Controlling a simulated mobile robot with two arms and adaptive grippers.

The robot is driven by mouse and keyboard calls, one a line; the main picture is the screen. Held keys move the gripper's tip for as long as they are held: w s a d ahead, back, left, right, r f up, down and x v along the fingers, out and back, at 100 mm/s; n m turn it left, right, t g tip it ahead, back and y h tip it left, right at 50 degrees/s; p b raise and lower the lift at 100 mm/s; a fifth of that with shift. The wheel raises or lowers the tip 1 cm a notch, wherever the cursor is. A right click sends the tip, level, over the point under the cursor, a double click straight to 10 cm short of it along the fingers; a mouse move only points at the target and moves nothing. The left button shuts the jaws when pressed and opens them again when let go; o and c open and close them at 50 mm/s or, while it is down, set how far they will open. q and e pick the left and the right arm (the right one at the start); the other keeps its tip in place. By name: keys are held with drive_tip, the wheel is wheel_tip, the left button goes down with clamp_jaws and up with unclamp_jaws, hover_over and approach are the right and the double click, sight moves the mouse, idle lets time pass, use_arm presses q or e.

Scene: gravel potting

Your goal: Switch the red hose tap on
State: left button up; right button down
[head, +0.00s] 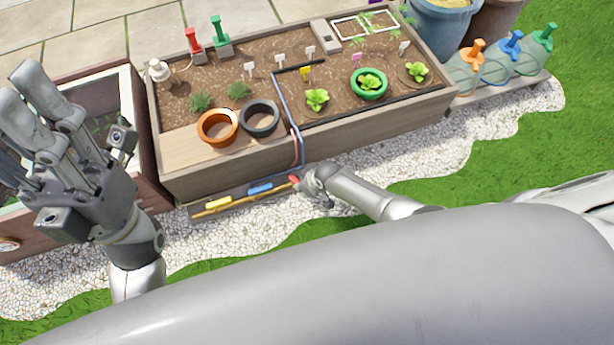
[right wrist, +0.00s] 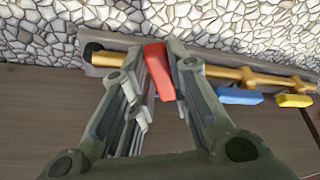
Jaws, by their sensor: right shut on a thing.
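The red hose tap handle (head: 293,179) is at the right end of the low brass pipe in front of the wooden planter. It also shows in the right wrist view (right wrist: 159,70), where it points across the pipe (right wrist: 215,70). My right gripper (head: 301,181) is shut on the red handle, with a finger on each side of it. The blue handle (head: 260,188) and the yellow handle (head: 218,202) lie along the pipe. My left gripper (head: 27,88) is raised at the left, away from the taps; its fingers look apart and empty.
A blue hose (head: 299,140) runs down the planter front (head: 235,165) near the red tap. Pots (head: 217,127) stand on the planter's board. A dark red-brown frame (head: 142,120) is at the left. White gravel (head: 425,165) lies in front and is clear.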

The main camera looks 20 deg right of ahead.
drive_tip(key=shift+s+a+r+m+p, duration=0.2)
drive_tip(key=shift+a+m+p, duration=0.1)
drive_tip(key=shift+a+m, duration=0.15)
drive_tip(key=shift+s+a+f+m+h+p, duration=0.15)
drive_tip(key=shift+m+h+p, duration=0.1)
drive_tip(key=shift+m, duration=0.2)
drive_tip(key=shift+a+m+h+p, duration=0.15)
drive_tip(key=shift+m+h, duration=0.1)
drive_tip(key=shift+m, duration=0.15)
drive_tip(key=shift+a+m+t+h, duration=0.15)
drive_tip(key=shift+a+m+h, duration=0.15)
drive_tip(key=shift+m, duration=0.4)
drive_tip(key=shift+a+m+t+h, duration=0.15)
drive_tip(key=shift+a+m+h, duration=0.1)
drive_tip(key=shift+m, duration=0.45)
drive_tip(key=c, duration=1.4)
unclamp_jaws()
drive_tip(key=shift+o, duration=0.2)
drive_tip(key=v, duration=1.2)
